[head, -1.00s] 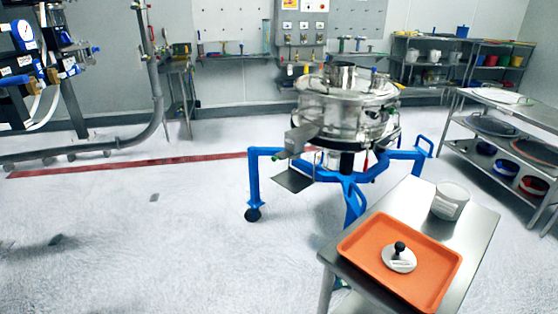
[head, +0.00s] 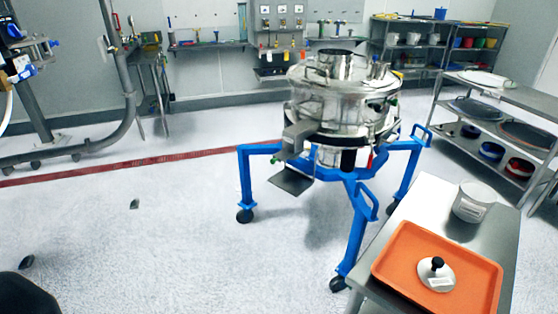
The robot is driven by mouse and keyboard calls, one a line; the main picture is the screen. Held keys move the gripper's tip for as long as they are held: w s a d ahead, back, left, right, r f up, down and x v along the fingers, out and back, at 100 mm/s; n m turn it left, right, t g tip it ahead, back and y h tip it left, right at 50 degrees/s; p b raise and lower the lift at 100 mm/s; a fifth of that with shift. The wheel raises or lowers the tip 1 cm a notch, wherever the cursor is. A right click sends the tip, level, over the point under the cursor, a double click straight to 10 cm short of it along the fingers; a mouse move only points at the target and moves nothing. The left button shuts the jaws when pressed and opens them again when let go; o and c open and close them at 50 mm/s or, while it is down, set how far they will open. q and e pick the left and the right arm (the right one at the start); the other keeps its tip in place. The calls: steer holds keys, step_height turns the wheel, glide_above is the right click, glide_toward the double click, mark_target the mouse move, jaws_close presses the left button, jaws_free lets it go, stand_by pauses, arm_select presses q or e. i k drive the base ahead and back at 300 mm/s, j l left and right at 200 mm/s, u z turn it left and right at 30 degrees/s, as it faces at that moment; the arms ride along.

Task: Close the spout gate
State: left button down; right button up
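The round steel sifter (head: 342,98) stands on a blue wheeled frame (head: 246,185) right of centre. Its boxy grey spout (head: 300,135) sticks out at the front left of the drum. A dark flat plate (head: 291,181) hangs tilted below the spout, apart from the spout mouth. A small green-tipped part shows beside the spout's lower left end. Whether the plate is the gate, and how the gate is set, is too small to tell. Neither of my grippers is in view.
A steel table (head: 432,192) at the lower right bears a white tub (head: 473,203) and an orange tray (head: 395,262) with a black-knobbed disc (head: 437,272). Shelves (head: 505,95) line the right. The floor left of the sifter is largely open; a bent pipe (head: 125,105) stands farther left.

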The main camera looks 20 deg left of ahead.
mark_target(284, 155)
steer(key=i+j+z, duration=0.2)
steer(key=i+j, duration=0.2)
steer(key=i+j+z, duration=0.25)
steer(key=i+j, duration=0.15)
steer(key=j, duration=0.15)
